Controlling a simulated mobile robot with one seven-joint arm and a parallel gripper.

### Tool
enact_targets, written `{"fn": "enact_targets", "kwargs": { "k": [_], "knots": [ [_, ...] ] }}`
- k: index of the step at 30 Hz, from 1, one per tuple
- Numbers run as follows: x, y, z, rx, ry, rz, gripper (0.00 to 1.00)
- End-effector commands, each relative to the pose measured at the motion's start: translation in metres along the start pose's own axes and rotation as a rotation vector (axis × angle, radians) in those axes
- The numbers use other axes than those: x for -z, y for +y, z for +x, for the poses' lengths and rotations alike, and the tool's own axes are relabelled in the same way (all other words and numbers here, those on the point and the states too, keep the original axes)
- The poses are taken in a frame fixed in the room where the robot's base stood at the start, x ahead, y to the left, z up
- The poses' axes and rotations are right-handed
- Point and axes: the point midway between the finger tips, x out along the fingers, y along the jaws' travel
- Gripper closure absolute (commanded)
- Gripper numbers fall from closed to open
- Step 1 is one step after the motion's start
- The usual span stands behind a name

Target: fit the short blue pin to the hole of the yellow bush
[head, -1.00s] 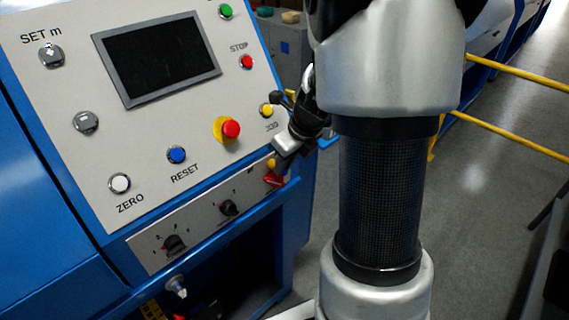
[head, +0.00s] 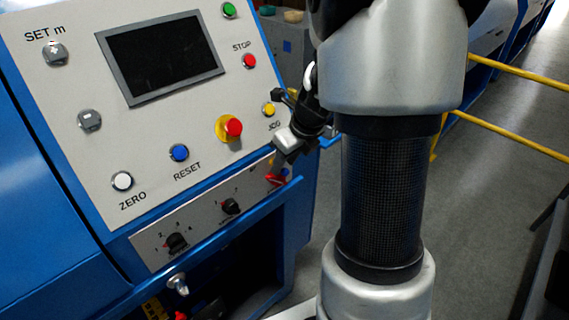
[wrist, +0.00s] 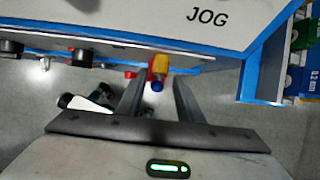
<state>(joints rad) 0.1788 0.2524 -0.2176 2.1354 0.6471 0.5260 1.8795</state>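In the wrist view a short yellow piece (wrist: 160,62), which looks like the yellow bush, is by the lower edge of the control panel. A small rounded blue piece (wrist: 157,86), likely the short blue pin, shows at its near end; how deep it sits cannot be told. My gripper (wrist: 158,80) is open, with one finger on each side of these pieces and a visible gap on both sides. In the head view my gripper (head: 286,141) is small, at the panel's right edge, and hides the yellow and blue pieces.
Red parts (head: 277,178) lie close to the gripper at the panel's lower right corner. The panel (head: 135,190) carries several buttons and knobs. A blue box (wrist: 305,75) stands at the right in the wrist view.

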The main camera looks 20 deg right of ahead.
Motion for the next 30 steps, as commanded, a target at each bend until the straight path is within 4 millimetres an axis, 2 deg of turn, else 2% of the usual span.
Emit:
{"fn": "enact_targets", "kwargs": {
  "k": [11, 30],
  "knots": [
    [0.0, 0.001, -0.003, -0.005, 0.004, 0.0, 0.65],
    [-0.018, 0.002, -0.048, -0.007, 0.006, 0.0, 0.65]
  ]
}}
